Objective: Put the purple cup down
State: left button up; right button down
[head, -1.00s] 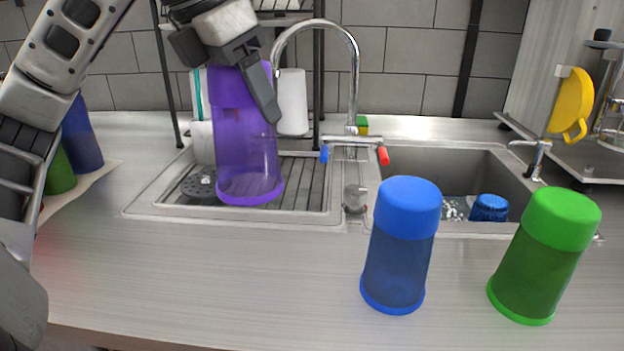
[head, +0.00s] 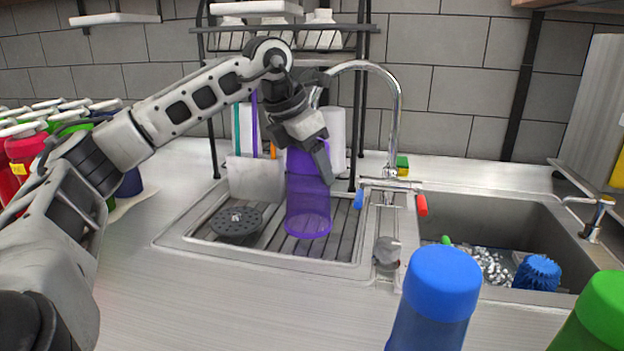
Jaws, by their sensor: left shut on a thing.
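The purple cup (head: 308,205) is see-through with a solid purple upper part. It is upright over the ribbed drainboard (head: 346,235) left of the tap. Its lower rim appears at the drainboard ribs; I cannot tell whether it touches them. My left gripper (head: 318,158) is shut on the cup's upper part from above, and its fingers hide part of that end. My right gripper is not in view.
A tap (head: 397,110) stands right of the cup, and a black rack (head: 362,60) behind it. A blue cup (head: 437,295) and a green cup (head: 600,315) stand in front right. The front left counter is clear.

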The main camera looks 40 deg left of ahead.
pick_arm(q)
jog(key=f, duration=0.4)
jog(key=shift+w+a, duration=0.25)
jog(key=shift+w, duration=0.15)
jog(key=shift+f, duration=0.1)
jog(key=shift+f, duration=0.15)
jog(key=o, duration=1.1)
jog(key=shift+c, duration=0.2)
jog(key=v, duration=1.2)
jog(key=shift+r+p, duration=0.2)
jog(key=shift+p, duration=0.1)
